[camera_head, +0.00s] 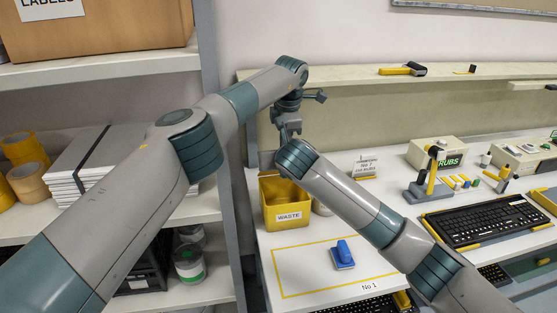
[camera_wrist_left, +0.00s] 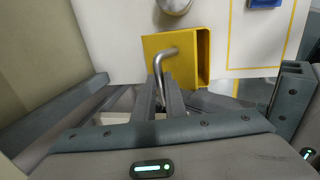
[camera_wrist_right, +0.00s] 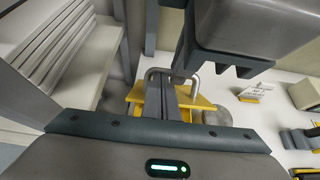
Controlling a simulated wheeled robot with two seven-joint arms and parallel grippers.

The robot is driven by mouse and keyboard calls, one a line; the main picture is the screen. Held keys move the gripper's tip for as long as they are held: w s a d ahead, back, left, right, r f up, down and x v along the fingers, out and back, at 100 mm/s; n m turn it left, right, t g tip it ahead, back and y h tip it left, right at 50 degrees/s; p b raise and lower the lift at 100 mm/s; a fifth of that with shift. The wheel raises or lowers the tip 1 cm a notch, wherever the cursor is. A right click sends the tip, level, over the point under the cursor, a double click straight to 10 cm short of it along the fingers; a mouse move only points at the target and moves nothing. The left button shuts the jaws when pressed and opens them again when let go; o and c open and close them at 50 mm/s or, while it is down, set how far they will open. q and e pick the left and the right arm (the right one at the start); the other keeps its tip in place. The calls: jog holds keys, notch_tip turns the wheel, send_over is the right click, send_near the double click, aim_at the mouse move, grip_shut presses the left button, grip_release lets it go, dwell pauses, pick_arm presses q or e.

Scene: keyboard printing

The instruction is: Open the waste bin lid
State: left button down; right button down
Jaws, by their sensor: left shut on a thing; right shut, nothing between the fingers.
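The yellow waste bin (camera_head: 286,212) with a WASTE label stands on the table's left end in the head view. A bent metal handle (camera_wrist_left: 163,55) rises by its yellow top in the left wrist view, and also shows in the right wrist view (camera_wrist_right: 194,84). My left gripper (camera_wrist_left: 164,88) is shut on the handle. My right gripper (camera_wrist_right: 167,82) is shut and empty, close beside the handle. In the head view the right arm hides part of the bin's top, and how far the lid is raised cannot be told.
A shelf with stacked paper (camera_head: 82,160) and tape rolls (camera_head: 28,172) stands at the left. A blue stamp-like block (camera_head: 343,254) lies inside a yellow outline right of the bin. A keyboard (camera_head: 485,220) lies farther right. Both arms meet closely above the bin.

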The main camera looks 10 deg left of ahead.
pick_arm(q)
jog(key=shift+a+f, duration=0.25)
jog(key=shift+f, duration=0.1)
jog(key=c, duration=1.8)
grip_release()
jog(key=shift+w+f, duration=0.1)
jog(key=shift+d, duration=0.15)
jog(key=shift+d+r, duration=0.3)
jog(key=shift+r, duration=0.05)
jog(key=shift+s+a+v, duration=0.1)
jog(key=shift+a+v, duration=0.05)
jog(key=shift+v, duration=1.9)
jog(key=shift+s+a+v, duration=0.1)
jog(key=shift+a+v, duration=0.05)
jog(key=shift+v, duration=1.9)
